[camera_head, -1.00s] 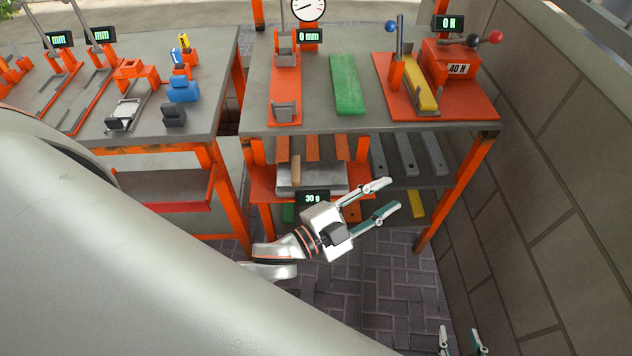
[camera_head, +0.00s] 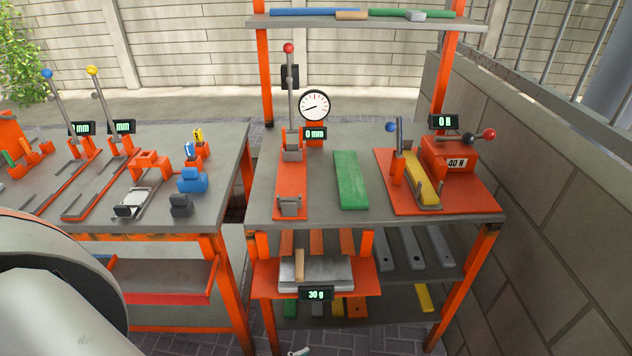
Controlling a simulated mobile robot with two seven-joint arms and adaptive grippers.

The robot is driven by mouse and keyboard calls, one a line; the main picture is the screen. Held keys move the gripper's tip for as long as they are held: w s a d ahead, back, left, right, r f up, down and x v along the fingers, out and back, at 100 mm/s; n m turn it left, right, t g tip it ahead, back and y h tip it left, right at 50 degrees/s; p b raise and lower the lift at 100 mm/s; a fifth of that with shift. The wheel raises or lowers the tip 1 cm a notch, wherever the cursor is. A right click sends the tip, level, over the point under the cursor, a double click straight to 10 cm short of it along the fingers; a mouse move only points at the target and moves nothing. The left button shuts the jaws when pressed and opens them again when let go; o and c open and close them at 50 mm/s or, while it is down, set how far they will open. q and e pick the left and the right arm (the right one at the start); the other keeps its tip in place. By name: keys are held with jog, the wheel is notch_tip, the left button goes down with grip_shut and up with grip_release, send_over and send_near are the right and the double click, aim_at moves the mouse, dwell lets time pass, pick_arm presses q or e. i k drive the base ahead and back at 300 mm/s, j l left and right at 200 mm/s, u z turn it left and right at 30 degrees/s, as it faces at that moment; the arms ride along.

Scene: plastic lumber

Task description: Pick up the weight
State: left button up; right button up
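No object is plainly marked as a loose weight. An orange block labelled 40 N (camera_head: 448,160) sits on the orange press plate (camera_head: 476,196) at the right of the bench, beside a yellow bar (camera_head: 421,180). On the shelf below, a tan piece (camera_head: 299,265) rests on a metal scale (camera_head: 330,276) whose display (camera_head: 316,294) reads 30 g. A small pale tip, apparently of my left gripper (camera_head: 299,352), shows at the bottom edge, well below the scale. Its opening is hidden. My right gripper is out of view.
A green bar (camera_head: 351,180) lies on the bench (camera_head: 330,214) left of the press. Grey bars (camera_head: 411,248) lie on the lower shelf. The left table (camera_head: 120,218) holds levers, a blue block (camera_head: 192,180) and a dark block (camera_head: 181,205). A block wall (camera_head: 580,220) closes the right side.

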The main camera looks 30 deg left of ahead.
aim_at(190, 180)
jog(key=u, duration=1.75)
